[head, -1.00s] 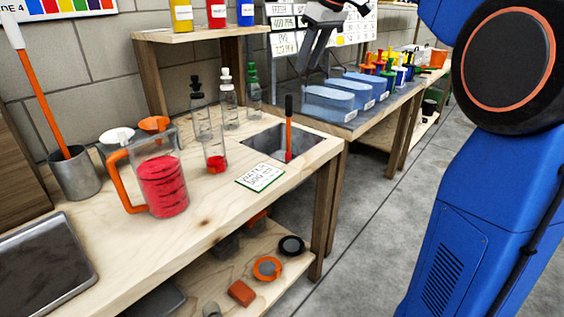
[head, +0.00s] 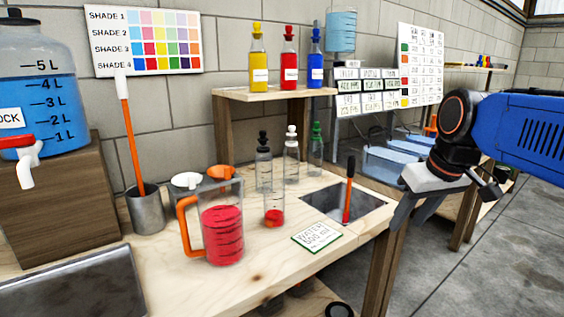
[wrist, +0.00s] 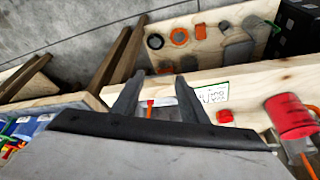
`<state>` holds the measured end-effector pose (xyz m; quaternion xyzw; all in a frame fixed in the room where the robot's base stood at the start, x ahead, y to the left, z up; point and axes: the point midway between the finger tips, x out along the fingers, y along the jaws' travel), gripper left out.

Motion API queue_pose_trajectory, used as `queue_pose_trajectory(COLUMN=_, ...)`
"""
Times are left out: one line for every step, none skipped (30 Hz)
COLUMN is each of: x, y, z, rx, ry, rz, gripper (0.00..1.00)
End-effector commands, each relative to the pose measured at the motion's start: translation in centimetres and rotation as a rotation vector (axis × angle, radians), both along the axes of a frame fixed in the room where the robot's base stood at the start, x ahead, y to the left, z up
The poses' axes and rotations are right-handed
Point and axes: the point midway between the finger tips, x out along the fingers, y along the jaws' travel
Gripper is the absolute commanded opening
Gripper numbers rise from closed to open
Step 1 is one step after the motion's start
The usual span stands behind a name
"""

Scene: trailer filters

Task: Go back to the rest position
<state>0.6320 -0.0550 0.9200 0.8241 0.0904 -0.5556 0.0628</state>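My gripper (head: 412,212) hangs in the air at the right, beyond the front right corner of the wooden bench (head: 262,278), with its fingers pointing down. In the wrist view my gripper (wrist: 158,92) has its two fingers apart with nothing held between them. The rest position itself has no marker in view.
Bare floor (head: 475,275) lies at the right.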

Motion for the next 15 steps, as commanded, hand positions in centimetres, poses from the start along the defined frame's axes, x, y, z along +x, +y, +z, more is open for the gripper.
queue_pose_trajectory(x=-1.8, y=-0.1, z=-1.5, rx=0.0, ry=-0.002, rz=-0.022, gripper=0.4)
queue_pose_trajectory(x=-2.7, y=-0.2, z=-2.3, rx=0.0, ry=-0.003, rz=-0.035, gripper=0.4)
queue_pose_trajectory(x=-3.9, y=-0.3, z=-3.5, rx=0.0, ry=-0.004, rz=-0.053, gripper=0.4)
queue_pose_trajectory(x=-4.8, y=-0.4, z=-4.4, rx=0.0, ry=-0.007, rz=-0.068, gripper=0.4)
queue_pose_trajectory(x=-5.6, y=-0.5, z=-5.4, rx=0.0, ry=-0.008, rz=-0.081, gripper=0.4)
queue_pose_trajectory(x=-6.8, y=-0.6, z=-6.6, rx=0.0, ry=-0.011, rz=-0.099, gripper=0.4)
queue_pose_trajectory(x=-7.6, y=-0.7, z=-7.5, rx=0.001, ry=-0.013, rz=-0.112, gripper=0.4)
queue_pose_trajectory(x=-8.5, y=-0.8, z=-8.5, rx=0.002, ry=-0.013, rz=-0.125, gripper=0.4)
queue_pose_trajectory(x=-9.5, y=-0.9, z=-9.7, rx=0.001, ry=-0.017, rz=-0.14, gripper=0.4)
queue_pose_trajectory(x=-10.2, y=-1.0, z=-10.6, rx=0.002, ry=-0.019, rz=-0.152, gripper=0.4)
queue_pose_trajectory(x=-10.9, y=-1.1, z=-11.4, rx=0.002, ry=-0.02, rz=-0.162, gripper=0.4)
queue_pose_trajectory(x=-11.6, y=-1.2, z=-12.4, rx=0.003, ry=-0.021, rz=-0.174, gripper=0.4)
queue_pose_trajectory(x=-12.1, y=-1.2, z=-13.0, rx=0.004, ry=-0.023, rz=-0.183, gripper=0.4)
queue_pose_trajectory(x=-12.6, y=-1.3, z=-13.6, rx=0.003, ry=-0.024, rz=-0.19, gripper=0.4)
queue_pose_trajectory(x=-13.1, y=-1.3, z=-14.3, rx=0.004, ry=-0.026, rz=-0.198, gripper=0.4)
